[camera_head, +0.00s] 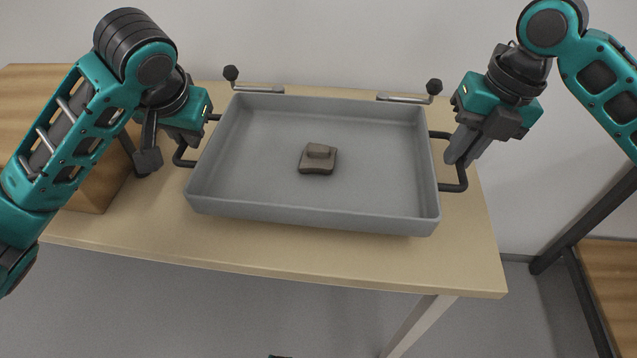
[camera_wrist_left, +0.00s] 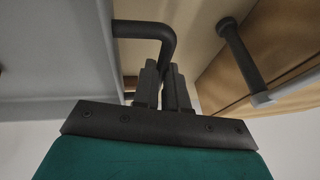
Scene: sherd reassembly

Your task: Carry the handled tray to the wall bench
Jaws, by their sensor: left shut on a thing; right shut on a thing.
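The grey handled tray (camera_head: 260,208) is on or just above the light wooden bench (camera_head: 270,255); I cannot tell whether it touches. A small brown-grey sherd piece (camera_head: 317,158) lies in the middle of the tray, with a smaller raised part on top. My left gripper (camera_head: 182,142) is at the tray's left handle (camera_head: 181,156). In the left wrist view the left gripper's fingers (camera_wrist_left: 166,85) are closed around that dark handle (camera_wrist_left: 146,29). My right gripper (camera_head: 458,152) is shut on the tray's right handle (camera_head: 454,187).
Behind the tray stand two levers with dark round knobs, one at left (camera_head: 231,73) and one at right (camera_head: 434,87). A brown wooden box (camera_head: 102,184) is at the left under my left arm. A dark-framed wooden surface (camera_head: 612,275) stands at the lower right. A pale wall is behind.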

